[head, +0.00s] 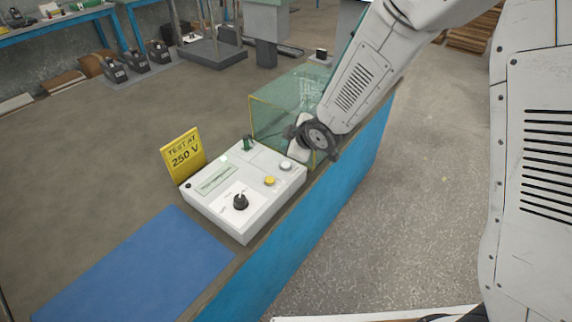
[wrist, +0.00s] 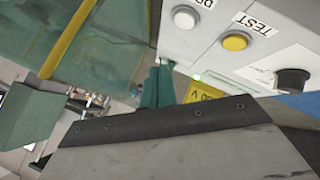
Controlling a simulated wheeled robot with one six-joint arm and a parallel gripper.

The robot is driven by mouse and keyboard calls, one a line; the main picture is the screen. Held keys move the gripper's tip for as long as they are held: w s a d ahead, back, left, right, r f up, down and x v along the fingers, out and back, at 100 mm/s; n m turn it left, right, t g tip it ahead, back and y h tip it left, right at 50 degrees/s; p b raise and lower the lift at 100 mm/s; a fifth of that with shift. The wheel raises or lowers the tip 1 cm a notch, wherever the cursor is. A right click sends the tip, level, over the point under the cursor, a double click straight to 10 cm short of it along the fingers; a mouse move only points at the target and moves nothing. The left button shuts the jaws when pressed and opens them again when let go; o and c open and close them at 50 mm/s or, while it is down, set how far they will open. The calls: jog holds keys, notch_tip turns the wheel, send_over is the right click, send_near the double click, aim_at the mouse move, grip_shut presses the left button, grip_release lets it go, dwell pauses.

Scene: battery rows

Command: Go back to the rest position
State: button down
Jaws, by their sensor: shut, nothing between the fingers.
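My gripper (head: 300,150) hangs from my arm above the back right corner of a white test box, largely hidden behind my wrist in the head view. It is shut and holds nothing. The white test box (head: 222,213) lies on the bench with a black knob (head: 240,202), a yellow button (head: 269,181) and a white button (head: 286,166). In the wrist view the white button (wrist: 185,18) and yellow button (wrist: 235,42) show beside the TEST label. A green part (head: 248,143) stands at the box's back edge.
A yellow sign (head: 182,155) reading TEST AT 250 V stands behind the box. A clear greenish case with yellow edges (head: 270,105) stands close behind my gripper. A blue mat (head: 135,270) lies at the front left. Open floor (head: 420,190) is on the right.

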jog(key=s+d+m+g+h, duration=0.4)
jog(key=s+d+m+h, duration=0.15)
jog(key=s+d, duration=0.4)
jog(key=s+d+r+m+g, duration=0.1)
jog(key=s+d+r+m, duration=0.4)
jog(key=s+r, duration=0.5)
jog(key=s+d+r+m+g, duration=0.1)
jog(key=s+d+r+m, duration=0.4)
jog(key=s+d+r, duration=0.5)
jog(key=s, duration=0.4)
jog(key=shift+s+r, duration=0.3)
jog(key=shift+r, duration=0.1)
jog(key=c, duration=2.1)
grip_release()
jog(key=shift+c, duration=0.2)
